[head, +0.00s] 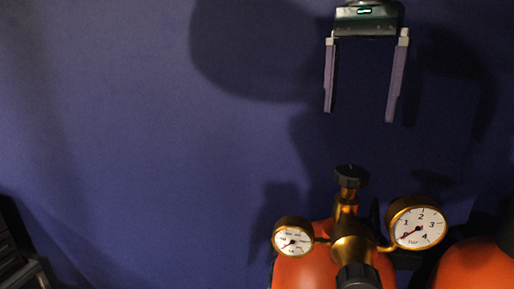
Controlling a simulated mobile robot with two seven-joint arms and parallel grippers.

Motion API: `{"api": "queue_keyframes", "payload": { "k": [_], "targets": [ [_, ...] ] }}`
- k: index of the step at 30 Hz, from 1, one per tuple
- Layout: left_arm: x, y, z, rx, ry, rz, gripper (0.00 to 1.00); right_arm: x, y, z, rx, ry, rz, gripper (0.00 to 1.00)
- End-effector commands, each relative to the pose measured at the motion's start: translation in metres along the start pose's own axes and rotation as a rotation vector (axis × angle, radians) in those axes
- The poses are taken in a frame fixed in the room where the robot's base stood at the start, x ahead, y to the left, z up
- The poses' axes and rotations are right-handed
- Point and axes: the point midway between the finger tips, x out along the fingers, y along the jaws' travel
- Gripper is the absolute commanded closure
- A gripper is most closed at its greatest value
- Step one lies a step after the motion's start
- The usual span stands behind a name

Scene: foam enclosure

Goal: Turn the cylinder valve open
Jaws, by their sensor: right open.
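The cylinder valve is a black ribbed knob (351,176) on top of a brass stem, in the lower right middle of the head view. Below it is a brass regulator body (354,250) with a left gauge (292,240) and a larger right gauge (417,227). They sit on an orange cylinder (305,272) cut off by the bottom edge. My right gripper (360,115) is above the knob in the picture, fingers pointing down, wide open and empty. It is apart from the knob. My left gripper is not in view.
A second black knob (358,277) faces forward on the regulator. Another orange cylinder (474,268) stands at the lower right. A dark slatted object (15,245) is at the lower left edge. The blue wall (140,130) behind is bare, with free room at left.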

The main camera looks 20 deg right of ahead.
Motion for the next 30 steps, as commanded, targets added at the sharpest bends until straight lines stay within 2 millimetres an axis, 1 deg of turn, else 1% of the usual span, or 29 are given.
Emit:
{"api": "queue_keyframes", "payload": {
  "k": [2, 5, 8, 12, 15, 18, 23, 29, 30],
  "targets": [
    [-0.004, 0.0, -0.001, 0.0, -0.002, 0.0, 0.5, 0.003, 0.001, 0.0, 0.003, -0.002, 0.002, 0.03],
    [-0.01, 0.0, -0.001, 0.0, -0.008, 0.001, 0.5, 0.015, 0.001, 0.0, 0.0, -0.003, 0.005, 0.03],
    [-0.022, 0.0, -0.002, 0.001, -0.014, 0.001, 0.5, 0.03, 0.001, 0.0, 0.001, -0.002, 0.006, 0.03],
    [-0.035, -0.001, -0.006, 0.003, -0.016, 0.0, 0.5, 0.058, 0.001, 0.001, 0.001, -0.004, 0.006, 0.03],
    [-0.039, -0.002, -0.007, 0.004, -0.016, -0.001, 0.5, 0.077, 0.001, 0.001, 0.0, -0.003, 0.005, 0.03],
    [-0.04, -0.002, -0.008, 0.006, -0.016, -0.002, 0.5, 0.089, 0.0, 0.001, -0.002, -0.002, 0.003, 0.03],
    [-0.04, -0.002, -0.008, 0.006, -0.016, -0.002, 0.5, 0.097, 0.0, 0.0, -0.001, 0.001, 0.0, 0.03],
    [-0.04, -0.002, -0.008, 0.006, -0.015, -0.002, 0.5, 0.098, 0.0, 0.0, -0.002, 0.001, 0.0, 0.03],
    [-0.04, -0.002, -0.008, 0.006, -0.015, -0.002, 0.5, 0.098, 0.0, 0.0, -0.002, 0.001, 0.0, 0.06]
  ]
}}
